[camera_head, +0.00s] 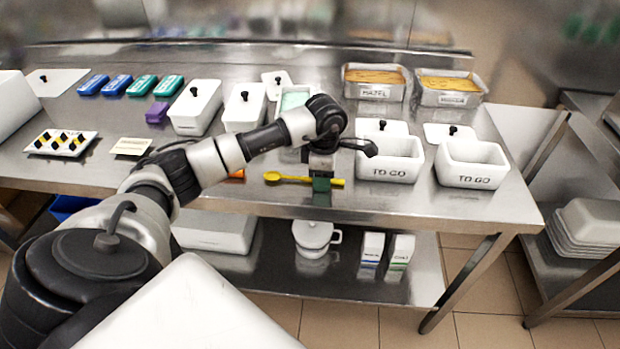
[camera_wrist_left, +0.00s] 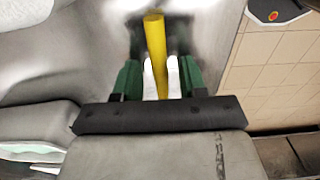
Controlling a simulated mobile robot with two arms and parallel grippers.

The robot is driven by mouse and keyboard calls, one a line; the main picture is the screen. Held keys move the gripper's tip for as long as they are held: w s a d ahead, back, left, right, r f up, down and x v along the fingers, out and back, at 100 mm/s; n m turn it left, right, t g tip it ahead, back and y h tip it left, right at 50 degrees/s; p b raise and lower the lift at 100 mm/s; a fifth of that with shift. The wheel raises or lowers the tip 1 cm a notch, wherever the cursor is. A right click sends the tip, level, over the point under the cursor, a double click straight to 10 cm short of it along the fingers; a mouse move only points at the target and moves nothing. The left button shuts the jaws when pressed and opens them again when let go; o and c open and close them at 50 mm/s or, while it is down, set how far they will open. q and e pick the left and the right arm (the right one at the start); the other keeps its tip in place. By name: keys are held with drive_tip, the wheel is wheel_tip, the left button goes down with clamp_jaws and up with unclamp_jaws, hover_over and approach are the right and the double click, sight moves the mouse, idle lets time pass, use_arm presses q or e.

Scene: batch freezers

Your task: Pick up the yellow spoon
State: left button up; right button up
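The yellow spoon (camera_head: 297,180) lies near the front edge of the steel table, its round bowl to the left and its handle to the right. My left gripper (camera_head: 321,186) points down over the handle, its green finger hiding part of it. In the left wrist view, the yellow handle (camera_wrist_left: 156,45) runs between the two green fingers with white inner pads (camera_wrist_left: 161,82). The pads lie close along both sides of the handle; I cannot tell whether they press on it. The spoon appears to be at table level. My right gripper is not in view.
White TO GO tubs (camera_head: 391,160) stand right of the gripper, with a second one (camera_head: 471,165) beyond. An orange object (camera_head: 237,174) lies left of the spoon. White lidded containers (camera_head: 195,108) and metal pans (camera_head: 377,83) stand behind. The table's front edge is close.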

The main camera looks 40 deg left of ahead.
use_arm(q)
clamp_jaws()
drive_tip(key=shift+r, duration=0.15)
